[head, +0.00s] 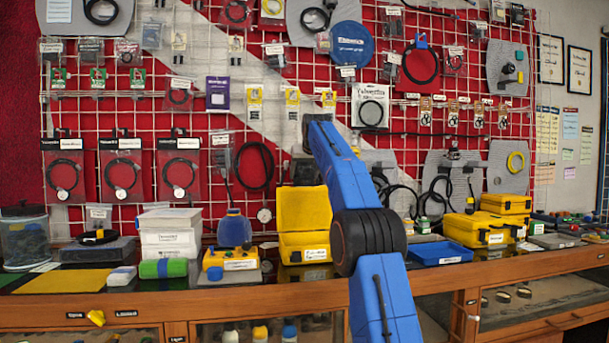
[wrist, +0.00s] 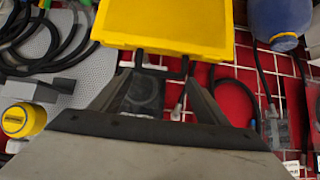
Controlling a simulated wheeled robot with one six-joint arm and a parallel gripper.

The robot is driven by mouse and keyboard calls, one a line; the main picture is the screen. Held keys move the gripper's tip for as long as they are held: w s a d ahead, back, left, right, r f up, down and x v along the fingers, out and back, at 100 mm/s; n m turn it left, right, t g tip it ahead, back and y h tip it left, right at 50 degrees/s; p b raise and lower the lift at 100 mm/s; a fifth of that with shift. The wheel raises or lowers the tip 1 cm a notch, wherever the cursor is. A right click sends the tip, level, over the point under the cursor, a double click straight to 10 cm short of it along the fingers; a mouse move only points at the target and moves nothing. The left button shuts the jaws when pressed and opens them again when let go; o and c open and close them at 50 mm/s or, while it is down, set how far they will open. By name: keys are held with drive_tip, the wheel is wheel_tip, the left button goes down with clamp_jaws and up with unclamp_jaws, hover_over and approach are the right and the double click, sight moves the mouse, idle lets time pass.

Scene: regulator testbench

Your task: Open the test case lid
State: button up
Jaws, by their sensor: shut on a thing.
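The yellow test case (head: 303,248) stands on the wooden counter with a white label on its front. Its lid (head: 300,207) is raised, standing up at the back of the case, and the yellow inside shows. In the wrist view the lid (wrist: 165,25) fills the top middle as a flat yellow panel. In the head view my blue arm reaches up in front and to the right of the case and hides most of the gripper.
A blue round bottle (head: 234,229) and a yellow box with a blue knob (head: 230,262) stand left of the case. A blue tray (head: 440,252) and yellow cases (head: 478,230) lie to the right. Behind is a wire grid with hanging cables and gauges.

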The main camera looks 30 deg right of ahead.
drive_tip(key=o, duration=1.5)
drive_tip(key=shift+s+r, duration=0.2)
drive_tip(key=shift+r, duration=0.35)
drive_tip(key=shift+w+f, duration=0.1)
drive_tip(key=shift+f, duration=0.15)
drive_tip(key=shift+r, duration=0.1)
drive_tip(key=v, duration=1.7)
